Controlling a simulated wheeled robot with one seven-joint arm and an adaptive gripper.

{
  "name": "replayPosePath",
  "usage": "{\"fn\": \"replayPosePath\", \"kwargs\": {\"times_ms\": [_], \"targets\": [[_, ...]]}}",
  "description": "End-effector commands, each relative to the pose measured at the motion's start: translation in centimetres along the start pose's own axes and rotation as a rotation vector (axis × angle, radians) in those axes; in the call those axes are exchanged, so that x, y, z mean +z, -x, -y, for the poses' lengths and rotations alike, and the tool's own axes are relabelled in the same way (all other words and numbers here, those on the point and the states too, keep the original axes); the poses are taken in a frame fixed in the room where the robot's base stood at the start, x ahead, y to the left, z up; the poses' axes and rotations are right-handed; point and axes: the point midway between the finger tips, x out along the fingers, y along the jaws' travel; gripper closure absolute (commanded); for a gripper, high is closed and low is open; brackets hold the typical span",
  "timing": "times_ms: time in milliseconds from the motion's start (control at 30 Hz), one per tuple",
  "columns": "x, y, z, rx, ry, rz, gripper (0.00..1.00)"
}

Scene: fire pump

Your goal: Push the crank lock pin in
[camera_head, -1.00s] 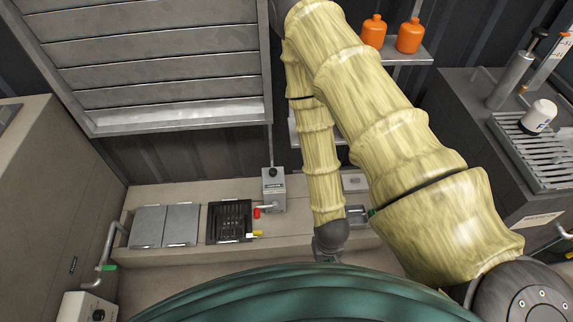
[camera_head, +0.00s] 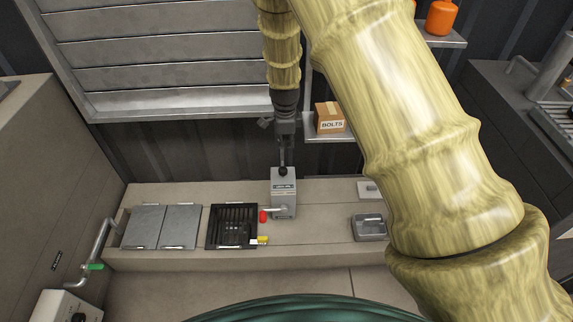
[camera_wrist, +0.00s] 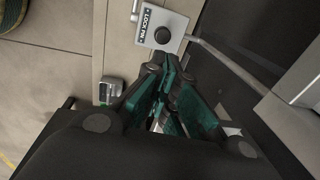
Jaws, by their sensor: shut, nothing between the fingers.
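The lock pin housing is a grey metal box (camera_head: 284,203) with a dark label, standing on the beige bench. A round black knob (camera_head: 283,171) sits on its top. In the wrist view the box (camera_wrist: 178,22) carries the words LOCK PIN, and the black knob (camera_wrist: 162,36) faces the camera. My gripper (camera_head: 283,152) hangs just above the knob in the head view. In the wrist view my gripper's teal-padded fingers (camera_wrist: 166,62) come together at their tips, just below the knob in the picture. They hold nothing. Whether the tips touch the knob I cannot tell.
A red-ended handle (camera_head: 263,216) sticks out left of the box. A black grated tray (camera_head: 231,226) and grey lids (camera_head: 162,226) lie further left. A grey dish (camera_head: 369,227) is at right. A BOLTS carton (camera_head: 330,118) stands on the shelf behind. A louvred panel rises behind.

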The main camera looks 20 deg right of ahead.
Motion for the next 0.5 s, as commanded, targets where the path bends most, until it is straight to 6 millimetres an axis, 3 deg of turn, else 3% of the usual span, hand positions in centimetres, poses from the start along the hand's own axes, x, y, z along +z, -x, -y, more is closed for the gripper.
{"fn": "replayPosePath", "kwargs": {"times_ms": [167,500], "targets": [[0.0,-1.7,0.0,0.002,-0.005,0.001,1.00],[0.0,-7.3,-0.1,0.001,-0.003,0.000,1.00]]}}
